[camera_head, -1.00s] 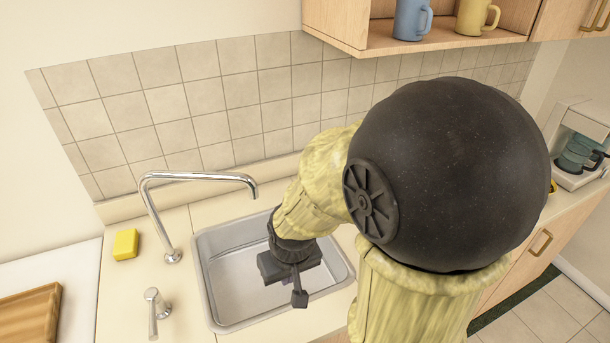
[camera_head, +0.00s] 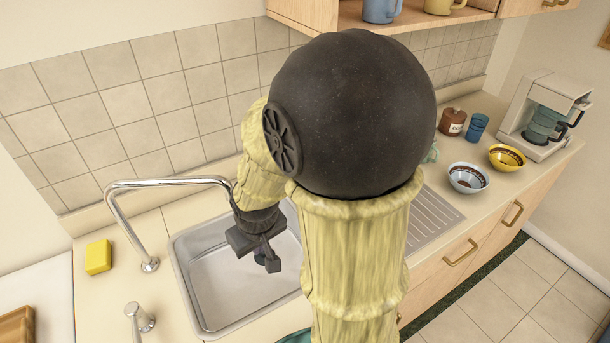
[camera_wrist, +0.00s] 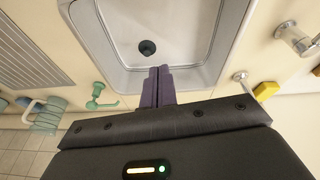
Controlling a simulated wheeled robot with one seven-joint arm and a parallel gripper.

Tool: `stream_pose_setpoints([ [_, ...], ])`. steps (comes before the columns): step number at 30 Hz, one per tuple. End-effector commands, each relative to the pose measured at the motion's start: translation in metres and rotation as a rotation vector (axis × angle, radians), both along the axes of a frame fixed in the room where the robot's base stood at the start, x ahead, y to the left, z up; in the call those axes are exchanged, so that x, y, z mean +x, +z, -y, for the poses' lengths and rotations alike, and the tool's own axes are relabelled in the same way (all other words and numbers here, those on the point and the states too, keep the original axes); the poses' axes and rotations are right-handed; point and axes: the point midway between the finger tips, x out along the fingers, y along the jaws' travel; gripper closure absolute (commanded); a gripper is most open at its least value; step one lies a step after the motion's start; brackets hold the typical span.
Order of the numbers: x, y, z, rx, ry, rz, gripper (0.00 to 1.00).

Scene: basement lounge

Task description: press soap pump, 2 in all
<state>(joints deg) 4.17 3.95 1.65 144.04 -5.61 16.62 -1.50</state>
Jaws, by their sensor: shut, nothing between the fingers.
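A small green soap pump (camera_wrist: 97,97) with a spout shows in the wrist view, left of my fingers, on the counter by the sink corner. My arm appears to hide it in the head view. My gripper (camera_head: 270,262) hangs over the sink basin, fingers down. In the wrist view my fingers (camera_wrist: 160,72) are shut together with nothing between them, apart from the pump.
The steel sink (camera_head: 190,290) has a curved faucet (camera_head: 150,264) and a yellow sponge (camera_head: 98,257) to its left. Bowls (camera_head: 468,178), a blue cup (camera_head: 478,124), a brown jar (camera_head: 452,122) and a coffee maker (camera_head: 545,115) stand right. A cupboard hangs above.

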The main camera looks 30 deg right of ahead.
Motion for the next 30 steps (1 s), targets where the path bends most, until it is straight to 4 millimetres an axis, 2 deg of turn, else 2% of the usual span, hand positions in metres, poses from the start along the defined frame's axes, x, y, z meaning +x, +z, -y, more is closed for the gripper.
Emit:
stream_pose_setpoints([
  [1,0.015,0.011,0.013,-0.024,0.025,0.013,1.0],
  [3,0.04,0.02,0.033,-0.066,0.085,0.04,1.0],
  [9,0.111,0.035,0.099,-0.168,0.301,0.14,1.0],
  [15,0.162,0.041,0.167,-0.225,0.509,0.269,1.0],
  [21,0.186,0.044,0.23,-0.266,0.684,0.424,1.0],
  [24,0.188,0.043,0.251,-0.284,0.738,0.485,1.0],
  [30,0.19,0.041,0.262,-0.3,0.778,0.527,1.0],
])
